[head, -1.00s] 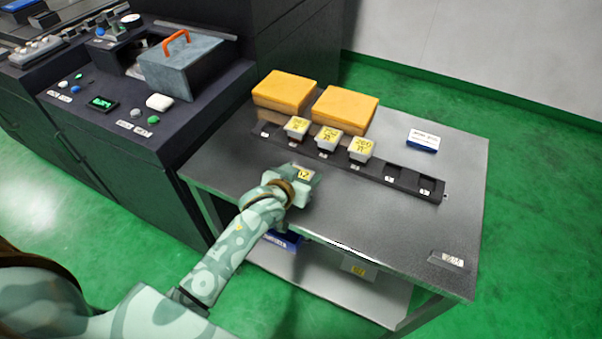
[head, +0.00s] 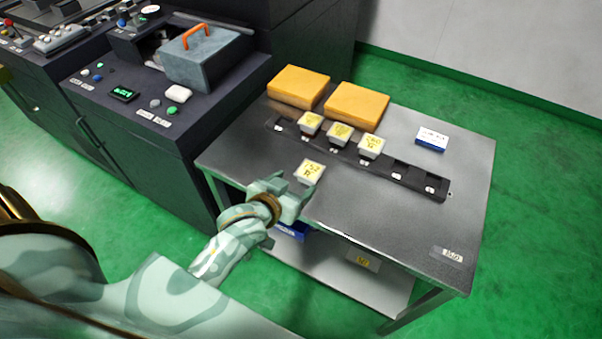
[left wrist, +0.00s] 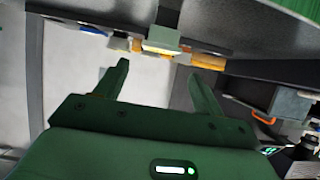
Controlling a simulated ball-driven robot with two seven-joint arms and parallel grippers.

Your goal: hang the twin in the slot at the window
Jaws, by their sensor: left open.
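A pale block with a yellow marked top (head: 311,171) stands alone on the grey table, in front of the dark slotted rack (head: 404,184). Three similar blocks, left (head: 311,123), middle (head: 339,133) and right (head: 371,145), sit in the rack. Its leftmost slot and two right-hand slots look empty. My left gripper (head: 295,189) is open at the table's near edge, its fingers pointing at the lone block. In the left wrist view the open fingers (left wrist: 158,72) show a pale and yellow block (left wrist: 168,46) beyond their tips. My right gripper is not in view.
Two orange-yellow blocks (head: 299,86) (head: 357,103) lie behind the rack. A blue-and-white box (head: 432,139) is at the back right. A dark machine with an orange-handled grey box (head: 207,59) stands left. The table's (head: 390,229) front right is mostly clear, except for a small label plate (head: 447,254).

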